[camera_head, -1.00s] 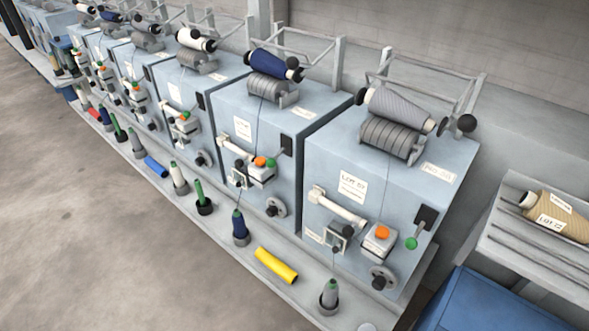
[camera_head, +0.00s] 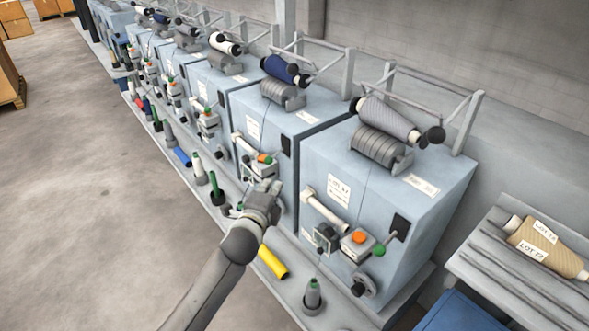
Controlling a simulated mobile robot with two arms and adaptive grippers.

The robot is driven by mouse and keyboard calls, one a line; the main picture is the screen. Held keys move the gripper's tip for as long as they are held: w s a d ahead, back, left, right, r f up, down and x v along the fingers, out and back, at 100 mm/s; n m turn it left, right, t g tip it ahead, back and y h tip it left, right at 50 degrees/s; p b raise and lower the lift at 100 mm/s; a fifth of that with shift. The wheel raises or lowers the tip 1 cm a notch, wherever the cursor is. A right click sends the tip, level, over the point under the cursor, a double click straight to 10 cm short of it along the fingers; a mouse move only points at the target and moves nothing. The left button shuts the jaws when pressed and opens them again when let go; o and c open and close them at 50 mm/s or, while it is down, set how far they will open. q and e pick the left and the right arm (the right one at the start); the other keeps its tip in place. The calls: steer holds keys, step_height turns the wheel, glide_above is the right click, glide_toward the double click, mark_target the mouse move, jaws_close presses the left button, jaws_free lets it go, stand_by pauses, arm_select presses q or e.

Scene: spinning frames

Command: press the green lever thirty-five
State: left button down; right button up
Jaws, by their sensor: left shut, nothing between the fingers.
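The nearest blue machine (camera_head: 425,225) has a lever with a green ball (camera_head: 379,250), which sticks out of a black slot plate beside an orange button (camera_head: 359,237). The second machine (camera_head: 283,125) has a similar green ball (camera_head: 268,160) next to its orange button. Position plates are on the machine tops, but their numbers are too small to read surely. My left gripper (camera_head: 271,187) is shut and empty. In the picture it lies just below the second machine's button box and left of the nearest machine. I cannot tell whether it touches anything. My right gripper is not in view.
Bobbins and a yellow tube (camera_head: 272,262) stand or lie on the grey ledge (camera_head: 290,290) below the machines. A shelf with a tan yarn cone (camera_head: 547,247) and a blue bin (camera_head: 460,314) are at the right.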

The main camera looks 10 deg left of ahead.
mark_target(269, 161)
arm_select(q)
steer(key=shift+r, duration=0.6)
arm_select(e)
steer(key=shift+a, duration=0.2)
arm_select(q)
steer(key=shift+w, duration=0.1)
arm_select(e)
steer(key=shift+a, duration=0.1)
arm_select(q)
steer(key=shift+w, duration=0.1)
steer(key=x, duration=0.9)
steer(key=shift+w, duration=0.4)
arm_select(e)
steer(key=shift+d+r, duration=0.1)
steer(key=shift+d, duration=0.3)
arm_select(q)
steer(key=shift+r, duration=0.1)
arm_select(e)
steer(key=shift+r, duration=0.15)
